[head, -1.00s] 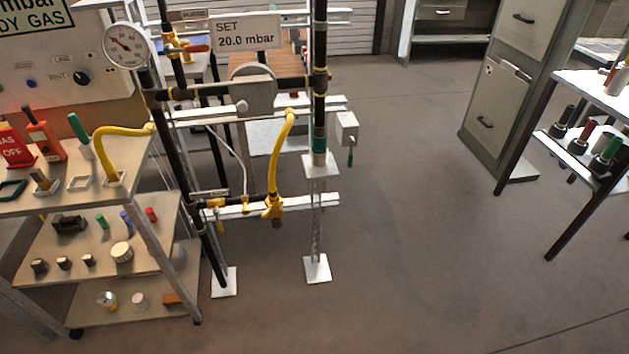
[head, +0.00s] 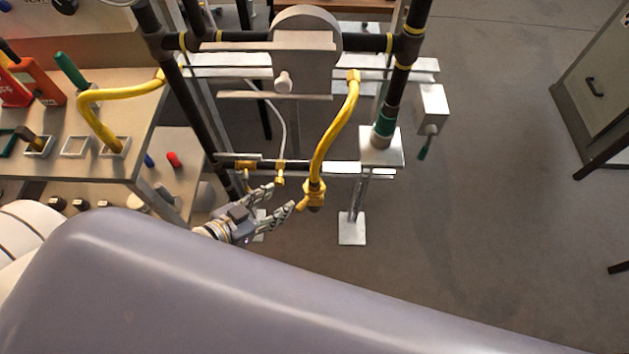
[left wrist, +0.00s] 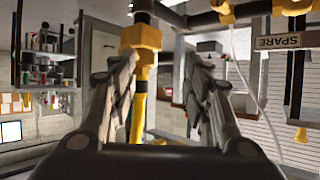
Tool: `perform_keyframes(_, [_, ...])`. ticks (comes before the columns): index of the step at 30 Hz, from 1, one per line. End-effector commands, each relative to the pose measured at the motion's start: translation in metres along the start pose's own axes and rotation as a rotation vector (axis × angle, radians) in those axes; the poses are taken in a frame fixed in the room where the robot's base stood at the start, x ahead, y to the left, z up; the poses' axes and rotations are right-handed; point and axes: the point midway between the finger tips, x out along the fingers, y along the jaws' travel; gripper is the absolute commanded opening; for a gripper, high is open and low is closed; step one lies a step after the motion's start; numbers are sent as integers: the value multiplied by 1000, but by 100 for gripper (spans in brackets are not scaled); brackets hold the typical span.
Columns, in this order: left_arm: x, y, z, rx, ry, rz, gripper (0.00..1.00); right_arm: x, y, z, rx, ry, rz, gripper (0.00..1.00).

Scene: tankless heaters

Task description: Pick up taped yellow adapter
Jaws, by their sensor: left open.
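A yellow fitting (head: 313,193), which looks like the adapter, sits at the lower end of a curved yellow hose (head: 334,128) on the pipe frame. Tape on it cannot be made out clearly. My left gripper (head: 282,197) is open and empty, with its fingertips just left of the fitting. In the left wrist view the yellow fitting (left wrist: 140,37) shows beyond the left finger of the open gripper (left wrist: 160,68), near the left side of the gap. The finger partly covers the yellow and dark piece below it. My right gripper is not in view.
Smaller yellow fittings (head: 280,172) sit on the same low pipe, close to the fingers. A white support plate (head: 381,146) and dark upright pipe (head: 398,90) stand right of the hose. A cart (head: 140,135) with tools is at left. Open floor (head: 490,210) lies at right.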

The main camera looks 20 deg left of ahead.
Motion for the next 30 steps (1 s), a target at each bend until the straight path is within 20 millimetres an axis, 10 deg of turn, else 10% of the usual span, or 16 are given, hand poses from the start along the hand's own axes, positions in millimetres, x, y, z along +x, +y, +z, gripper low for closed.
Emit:
perform_keyframes(6, [-14,24,-50,5,83,65,45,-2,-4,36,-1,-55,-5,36])
perform_keyframes(30, [69,27,-68,6,92,67,45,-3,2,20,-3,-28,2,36])
